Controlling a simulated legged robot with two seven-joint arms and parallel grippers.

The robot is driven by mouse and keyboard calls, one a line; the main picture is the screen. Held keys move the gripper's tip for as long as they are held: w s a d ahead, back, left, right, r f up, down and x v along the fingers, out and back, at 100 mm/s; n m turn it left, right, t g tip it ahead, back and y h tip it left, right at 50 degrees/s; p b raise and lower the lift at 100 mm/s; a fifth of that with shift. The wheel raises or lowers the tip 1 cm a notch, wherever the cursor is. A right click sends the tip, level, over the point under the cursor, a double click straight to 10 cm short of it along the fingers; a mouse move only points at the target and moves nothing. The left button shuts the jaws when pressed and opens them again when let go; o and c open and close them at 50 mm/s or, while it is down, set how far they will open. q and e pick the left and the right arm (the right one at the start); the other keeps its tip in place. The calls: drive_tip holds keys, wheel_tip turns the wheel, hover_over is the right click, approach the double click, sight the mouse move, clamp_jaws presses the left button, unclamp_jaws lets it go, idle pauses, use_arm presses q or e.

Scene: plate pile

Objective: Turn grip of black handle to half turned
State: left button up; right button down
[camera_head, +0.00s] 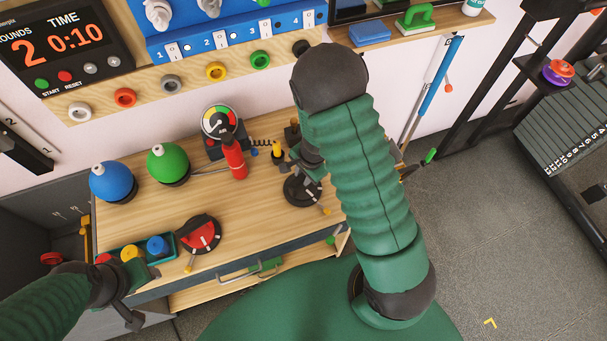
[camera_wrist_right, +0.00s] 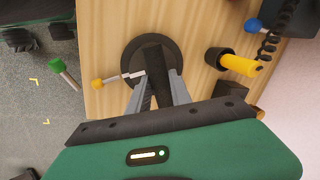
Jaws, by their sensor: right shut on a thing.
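The black handle has a round black base (camera_head: 300,194) on the wooden bench top in the head view, partly hidden by my right arm. In the right wrist view its round base (camera_wrist_right: 131,56) and dark grip bar (camera_wrist_right: 155,62) show near the top middle. A thin pointer with a yellow tip (camera_wrist_right: 98,84) sticks out from the base to the left. My right gripper (camera_wrist_right: 158,82) is shut on the grip bar, one finger on each side. My left gripper (camera_head: 138,286) is at the lower left in the head view, away from the handle; its jaws are unclear.
A red-faced dial (camera_head: 200,234), blue ball (camera_head: 110,182) and green ball (camera_head: 167,163) sit left of the handle. A red cylinder (camera_head: 235,160) and gauge (camera_head: 219,122) stand behind. A yellow plunger (camera_wrist_right: 238,65) is right of the handle in the wrist view.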

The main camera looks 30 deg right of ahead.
drive_tip(key=shift+n, duration=0.3)
drive_tip(key=n+b, duration=0.1)
drive_tip(key=n, duration=0.2)
drive_tip(key=shift+w+d+y+b, duration=0.1)
drive_tip(key=shift+y+b, duration=0.2)
drive_tip(key=shift+b, duration=0.05)
drive_tip(key=n+b, duration=0.1)
drive_tip(key=n, duration=0.4)
drive_tip(key=shift+g+y, duration=0.4)
drive_tip(key=c, duration=1.2)
unclamp_jaws()
drive_tip(key=shift+o, duration=0.2)
